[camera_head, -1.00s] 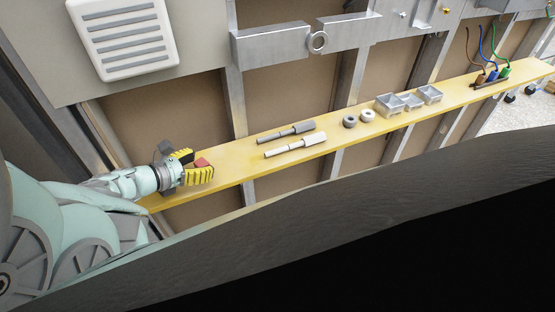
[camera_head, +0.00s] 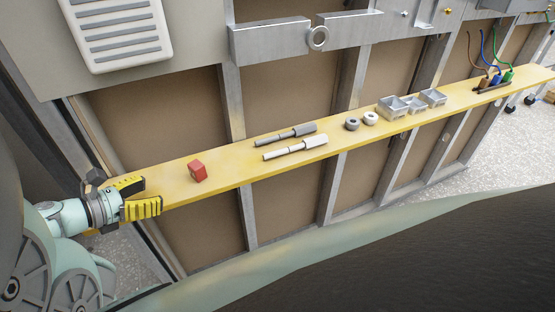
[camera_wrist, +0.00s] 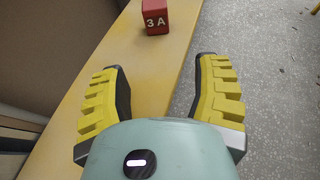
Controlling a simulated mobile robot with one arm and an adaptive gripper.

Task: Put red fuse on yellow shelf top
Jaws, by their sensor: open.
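The red fuse (camera_head: 197,171) is a small red block resting on the yellow shelf top (camera_head: 230,166), towards its left end. In the wrist view the fuse (camera_wrist: 158,17) shows "3A" on its face and sits ahead of the fingers on the shelf (camera_wrist: 150,65). My gripper (camera_head: 150,194) is at the left end of the shelf, open and empty, with its yellow fingers pointing towards the fuse. The fingers are apart from the fuse, with bare shelf between them. In the wrist view both fingers of my gripper (camera_wrist: 160,85) are spread wide.
Along the shelf, to the right of the fuse, lie two rod-like tools (camera_head: 295,148), two small rings (camera_head: 361,121), several open metal boxes (camera_head: 393,107) and coloured cables (camera_head: 492,78). A metal-framed wall runs behind. The shelf around the fuse is clear.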

